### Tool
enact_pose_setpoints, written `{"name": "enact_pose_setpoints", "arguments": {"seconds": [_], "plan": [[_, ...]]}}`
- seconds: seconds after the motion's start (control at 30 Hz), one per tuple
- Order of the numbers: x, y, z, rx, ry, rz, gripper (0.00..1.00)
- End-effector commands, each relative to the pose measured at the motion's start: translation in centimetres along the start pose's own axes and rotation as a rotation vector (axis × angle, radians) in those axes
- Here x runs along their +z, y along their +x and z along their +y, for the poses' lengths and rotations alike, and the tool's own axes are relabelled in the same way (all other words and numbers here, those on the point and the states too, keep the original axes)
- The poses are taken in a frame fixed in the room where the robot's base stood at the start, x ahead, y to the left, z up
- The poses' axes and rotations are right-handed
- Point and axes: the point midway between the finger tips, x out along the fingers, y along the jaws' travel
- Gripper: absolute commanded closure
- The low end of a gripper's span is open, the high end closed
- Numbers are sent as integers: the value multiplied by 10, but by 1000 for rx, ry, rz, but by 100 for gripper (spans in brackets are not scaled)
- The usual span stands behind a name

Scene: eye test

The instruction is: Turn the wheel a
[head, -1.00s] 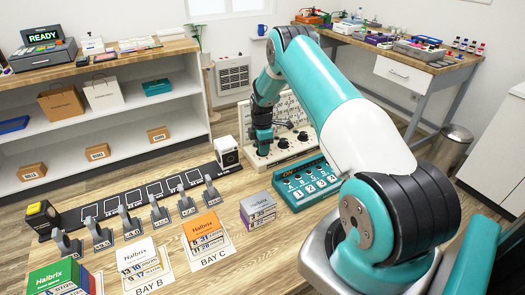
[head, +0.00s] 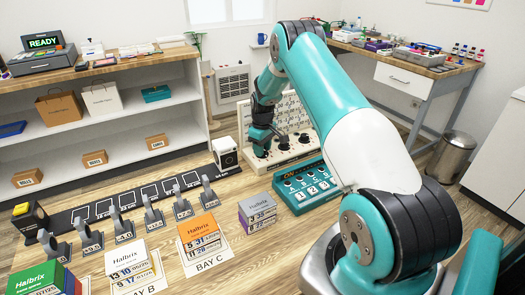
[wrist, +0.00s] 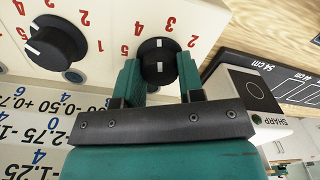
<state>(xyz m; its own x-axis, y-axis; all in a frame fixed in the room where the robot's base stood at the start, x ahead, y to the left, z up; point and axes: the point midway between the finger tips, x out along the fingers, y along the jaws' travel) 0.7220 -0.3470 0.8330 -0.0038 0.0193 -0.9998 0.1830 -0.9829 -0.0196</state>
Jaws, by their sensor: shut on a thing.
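A black round knob (wrist: 157,56) with white marks sits on a cream panel (wrist: 110,14) with red numbers around it. In the wrist view the two teal fingers of my gripper (wrist: 159,72) stand on either side of this knob and are shut on it. In the head view my gripper (head: 261,148) is down at the near left end of the cream panel (head: 291,153), and it hides most of the held knob. A second black knob (wrist: 56,44) with a white pointer is beside it, free. I cannot read a letter "a" at either knob.
A teal box (head: 306,187) with small dials stands close in front of the panel. A white device (head: 225,151) stands left of my gripper. A grey box (head: 258,211) and an orange box (head: 199,232) stand nearer on the table.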

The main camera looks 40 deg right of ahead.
Motion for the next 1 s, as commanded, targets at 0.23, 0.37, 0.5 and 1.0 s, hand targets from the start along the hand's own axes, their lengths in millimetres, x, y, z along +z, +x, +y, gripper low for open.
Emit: {"name": "enact_pose_setpoints", "arguments": {"seconds": [0.23,0.37,0.5,1.0], "plan": [[1,1,1,0,234,3,88],[1,1,1,0,357,5,88],[1,0,1,0,490,9,88],[1,0,0,1,964,17,88]]}}
